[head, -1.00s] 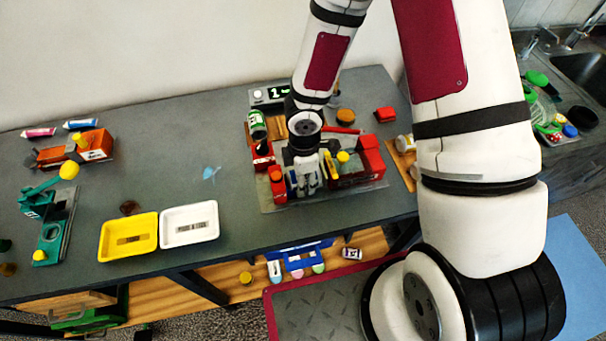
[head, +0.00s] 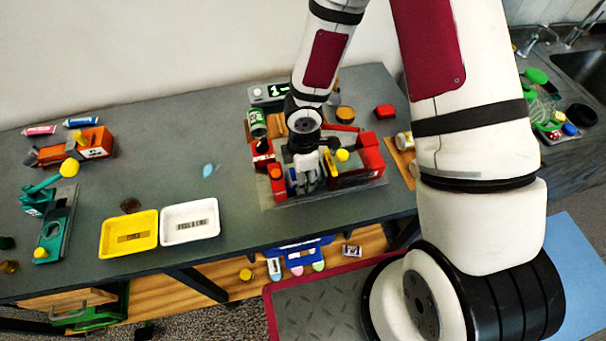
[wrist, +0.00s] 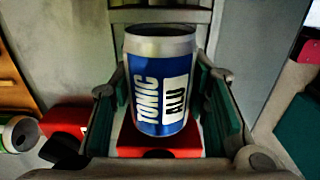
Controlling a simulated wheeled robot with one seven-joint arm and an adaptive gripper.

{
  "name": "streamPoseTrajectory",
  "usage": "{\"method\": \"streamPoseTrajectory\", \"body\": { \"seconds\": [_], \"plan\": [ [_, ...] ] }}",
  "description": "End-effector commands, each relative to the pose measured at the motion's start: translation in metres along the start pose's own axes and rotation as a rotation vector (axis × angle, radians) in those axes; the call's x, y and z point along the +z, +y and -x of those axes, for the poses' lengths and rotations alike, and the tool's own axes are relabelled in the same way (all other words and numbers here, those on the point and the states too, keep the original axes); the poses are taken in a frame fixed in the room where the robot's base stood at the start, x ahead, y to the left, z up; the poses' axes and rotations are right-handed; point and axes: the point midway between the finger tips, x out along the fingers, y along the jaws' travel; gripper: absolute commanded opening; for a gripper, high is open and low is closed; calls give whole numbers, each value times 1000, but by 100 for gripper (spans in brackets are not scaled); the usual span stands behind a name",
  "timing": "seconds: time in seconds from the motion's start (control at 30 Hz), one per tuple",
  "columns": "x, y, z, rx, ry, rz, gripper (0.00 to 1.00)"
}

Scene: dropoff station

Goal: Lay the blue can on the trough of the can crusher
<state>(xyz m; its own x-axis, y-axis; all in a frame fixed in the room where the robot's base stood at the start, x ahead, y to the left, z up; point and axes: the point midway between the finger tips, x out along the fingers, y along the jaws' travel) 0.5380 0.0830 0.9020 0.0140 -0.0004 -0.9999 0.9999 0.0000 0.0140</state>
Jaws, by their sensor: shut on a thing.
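The blue can (wrist: 160,95), labelled TONIC and ALU with a silver rim, fills the middle of the wrist view between the green-padded fingers of my gripper (head: 307,180). My gripper is shut on it. In the head view the gripper is low over the red can crusher (head: 369,158), between its red end parts, and mostly hides the can. A red surface of the crusher shows under the can in the wrist view (wrist: 160,147). I cannot tell whether the can touches it.
A green can (head: 257,123) stands behind the crusher at left. A yellow tray (head: 108,247) and a white tray (head: 168,234) lie to the left. An orange machine (head: 97,143) and a teal machine (head: 67,213) stand farther left. The tabletop between is mostly clear.

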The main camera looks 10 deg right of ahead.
Motion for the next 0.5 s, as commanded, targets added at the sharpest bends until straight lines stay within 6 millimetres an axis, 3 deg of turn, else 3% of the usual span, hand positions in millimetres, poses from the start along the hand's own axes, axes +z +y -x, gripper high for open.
{"method": "streamPoseTrajectory", "body": {
  "seconds": [0.4,0.43,0.5],
  "plan": [
    [0,0,0,0,0,0,29],
    [0,0,0,0,0,0,49],
    [0,0,0,0,0,0,65]
  ]
}}
